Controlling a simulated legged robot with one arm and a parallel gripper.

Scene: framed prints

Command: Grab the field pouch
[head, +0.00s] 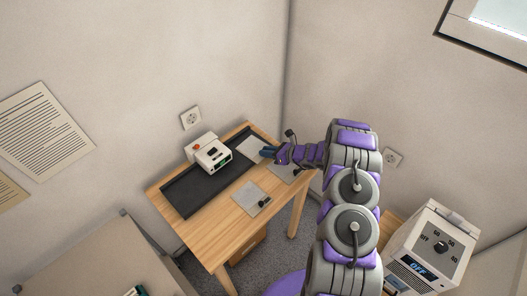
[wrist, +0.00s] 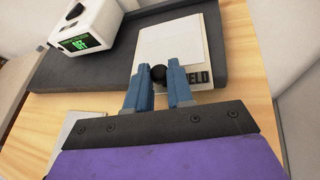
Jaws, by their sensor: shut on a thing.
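The field pouch (wrist: 172,42) is a flat, pale grey-white piece with dark lettering ending in "ELD" near its front edge, partly hidden by a finger. In the head view it appears as the pale flat piece (head: 249,149) by the mat's far end. My gripper (wrist: 158,77) has its blue fingers shut on the black knob at the pouch's near edge. In the head view my gripper (head: 266,152) reaches in from the right, low over the table. I cannot tell whether the pouch is lifted.
A white device (head: 212,155) with a green display stands on the dark mat (head: 190,190). Another flat pale pouch (head: 250,196) with a black knob lies on the wooden table (head: 227,232). A third pale piece (head: 283,172) lies below my gripper. Walls close off the back.

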